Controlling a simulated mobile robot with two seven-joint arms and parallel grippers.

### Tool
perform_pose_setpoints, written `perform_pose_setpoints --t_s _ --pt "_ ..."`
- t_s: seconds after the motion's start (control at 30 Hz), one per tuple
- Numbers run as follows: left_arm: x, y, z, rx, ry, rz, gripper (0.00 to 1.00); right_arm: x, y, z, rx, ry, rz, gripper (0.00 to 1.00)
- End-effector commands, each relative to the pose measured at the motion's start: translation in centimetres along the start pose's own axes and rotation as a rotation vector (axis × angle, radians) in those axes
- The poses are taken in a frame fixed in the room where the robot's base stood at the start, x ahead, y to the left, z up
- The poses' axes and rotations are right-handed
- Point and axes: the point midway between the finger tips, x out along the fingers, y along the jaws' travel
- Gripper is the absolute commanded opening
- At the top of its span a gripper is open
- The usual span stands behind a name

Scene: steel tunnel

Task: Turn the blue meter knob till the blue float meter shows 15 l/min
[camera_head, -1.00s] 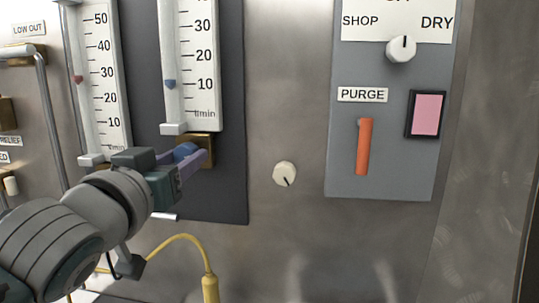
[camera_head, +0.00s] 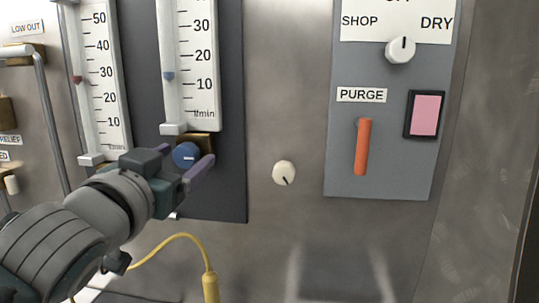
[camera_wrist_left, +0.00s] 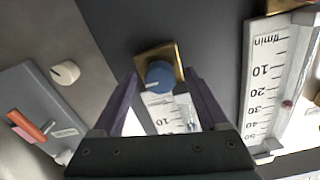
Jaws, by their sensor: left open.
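The blue meter knob (camera_head: 186,155) sits on a brass block (camera_head: 203,142) below the blue float meter (camera_head: 190,100). The blue float (camera_head: 168,76) stands between the 10 and 20 marks, a little above 10. My left gripper (camera_head: 189,154) is open, with one finger on either side of the knob. In the left wrist view the knob (camera_wrist_left: 159,75) shows between the fingertips (camera_wrist_left: 161,77), with gaps visible beside it. A pale line marks the knob's face. My right gripper is not in view.
A second meter with a red float (camera_head: 78,79) stands to the left. A white knob (camera_head: 284,173) is to the right on the steel wall. A grey panel (camera_head: 395,182) carries an orange lever (camera_head: 363,147) and a pink switch (camera_head: 425,114). A yellow cable (camera_head: 190,238) hangs below.

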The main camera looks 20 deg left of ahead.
Motion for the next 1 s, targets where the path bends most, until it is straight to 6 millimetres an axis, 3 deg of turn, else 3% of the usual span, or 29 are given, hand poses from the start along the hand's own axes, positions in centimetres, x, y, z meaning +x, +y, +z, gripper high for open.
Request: perform_pose_setpoints --t_s 0.17,0.63,1.0 --pt "-0.8 0.0 0.1 0.000 -0.001 0.001 0.77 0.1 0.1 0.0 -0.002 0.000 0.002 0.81" --pt "-8.8 0.1 0.2 -0.001 -0.002 0.001 0.77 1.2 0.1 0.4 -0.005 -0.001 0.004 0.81" --pt "-10.0 0.0 0.0 0.000 0.000 0.000 0.77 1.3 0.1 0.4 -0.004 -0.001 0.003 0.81"
